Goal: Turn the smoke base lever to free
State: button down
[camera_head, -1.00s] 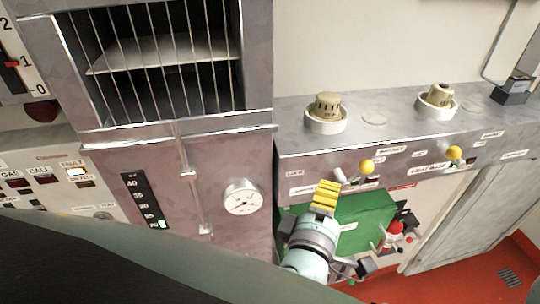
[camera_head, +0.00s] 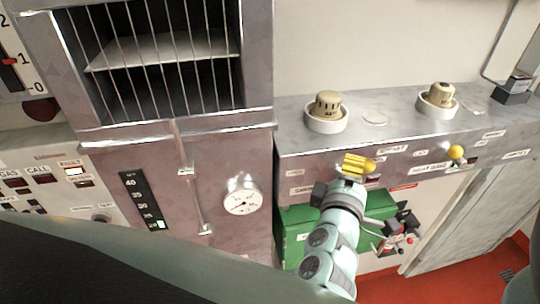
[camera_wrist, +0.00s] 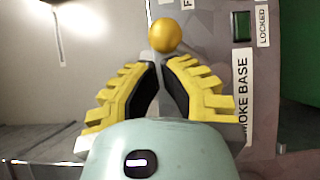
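The smoke base lever shows its round yellow knob (camera_wrist: 165,35) in the wrist view, beside the SMOKE BASE label (camera_wrist: 242,95). The LOCKED label (camera_wrist: 263,22) and a small dark green window (camera_wrist: 241,26) are at the upper right. My gripper (camera_wrist: 160,62) has its ribbed yellow fingers apart, with a narrow gap at the tips. The knob appears just beyond that gap, not clearly gripped. In the head view my gripper (camera_head: 355,164) is at the panel front and hides the left lever. The lever's shaft is mostly hidden.
A second yellow-knobbed lever (camera_head: 455,153) stands to the right on the same metal panel. Two beige detectors (camera_head: 326,108) (camera_head: 438,97) sit on the ledge above. A green box (camera_head: 296,235) is below, and a caged cabinet with a gauge (camera_head: 243,197) stands left.

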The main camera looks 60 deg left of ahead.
jog(key=shift+w, duration=0.1)
jog(key=shift+w+d+p, duration=0.2)
jog(key=shift+w+p, duration=0.15)
jog(key=shift+w, duration=0.15)
dwell(0.3)
jog(key=shift+r, duration=0.1)
